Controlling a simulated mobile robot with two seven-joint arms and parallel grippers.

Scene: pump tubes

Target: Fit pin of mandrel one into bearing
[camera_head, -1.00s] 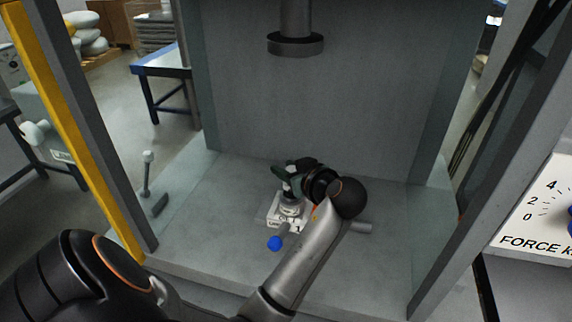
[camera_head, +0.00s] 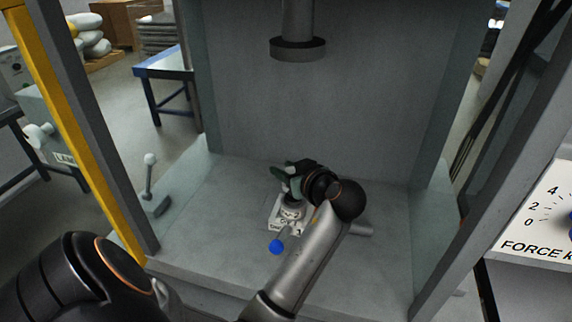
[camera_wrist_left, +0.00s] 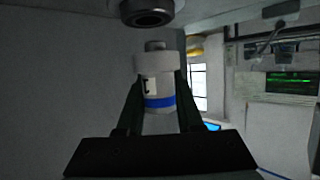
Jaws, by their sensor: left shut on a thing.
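My left gripper (camera_head: 288,176) is in the middle of the press bay, just above a small pale labelled block (camera_head: 287,227) on the floor plate. A grey round part (camera_head: 292,207) sits on top of that block. In the left wrist view the gripper's two dark fingers (camera_wrist_left: 156,104) are shut on a pale cylinder with a blue band and a black mark, the mandrel (camera_wrist_left: 158,86). It has a wider collar and a short grey pin (camera_wrist_left: 154,46) on top. I cannot clearly pick out the bearing. My right gripper is not in view.
The press ram (camera_head: 298,48) hangs above the bay; its dark ring end also shows in the left wrist view (camera_wrist_left: 147,14). A lever (camera_head: 150,185) stands at the left. Frame posts (camera_head: 500,150) flank the bay.

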